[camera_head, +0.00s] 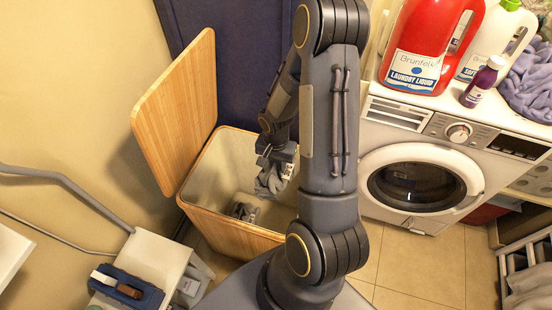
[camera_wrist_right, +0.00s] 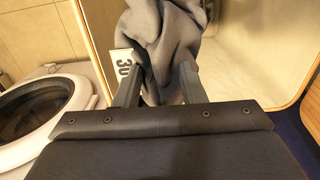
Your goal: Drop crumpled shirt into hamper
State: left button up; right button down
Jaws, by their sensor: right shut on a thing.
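The crumpled grey shirt (camera_head: 268,183) hangs from my right gripper (camera_head: 278,160) over the open hamper. The shirt (camera_wrist_right: 165,45) also shows in the right wrist view, pinched between the two fingers of the right gripper (camera_wrist_right: 160,92). A white tag with "30" sits beside the cloth there. The wooden hamper (camera_head: 225,219) stands with its lid (camera_head: 182,108) raised on the left. A small dark item (camera_head: 243,211) lies on the hamper's floor. Part of the hamper's right side is hidden behind my arm. My left gripper is not in view.
A white washer (camera_head: 480,165) stands at right, with a red laundry liquid bottle (camera_head: 422,45), other bottles and a purple cloth (camera_head: 530,85) on top. Tiled floor (camera_head: 430,265) shows before the washer.

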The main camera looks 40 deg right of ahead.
notch_tip(320, 180, down, 41)
jog(key=b, duration=3.5)
jog(key=shift+f, duration=0.2)
jog(key=c, duration=0.8)
grip_release()
jog(key=shift+c, duration=0.2)
notch_tip(320, 180, up, 8)
jog(key=p, duration=0.3)
jog(key=shift+f, duration=0.1)
